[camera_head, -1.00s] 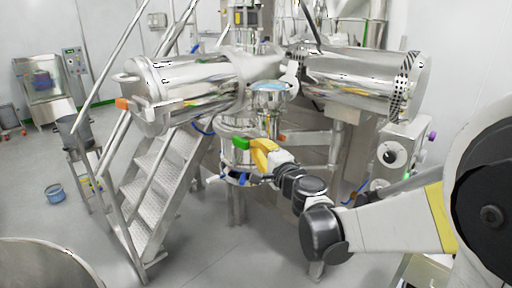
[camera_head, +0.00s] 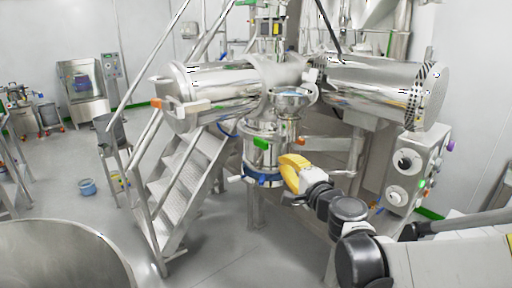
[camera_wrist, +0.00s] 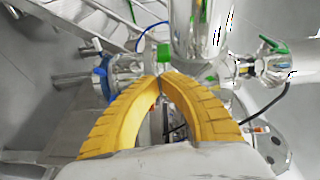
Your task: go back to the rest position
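My gripper (camera_head: 284,158) has two yellow fingers and is stretched out in front of the steel machine. In the wrist view the curved fingers (camera_wrist: 161,75) meet at their tips, with an empty gap between their lower parts. A green part (camera_head: 261,142) on the machine's central column lies a little left of the fingers in the head view. In the wrist view the green part (camera_wrist: 163,55) shows just beyond the fingertips. It looks apart from them in the head view. I see nothing held.
The steel machine (camera_head: 225,85) has horizontal drums on both sides. Metal stairs (camera_head: 185,185) stand at left of the column. A control box (camera_head: 408,165) with knobs is at right. A large round steel vessel (camera_head: 60,255) is at front left. Open floor (camera_head: 235,245) lies between.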

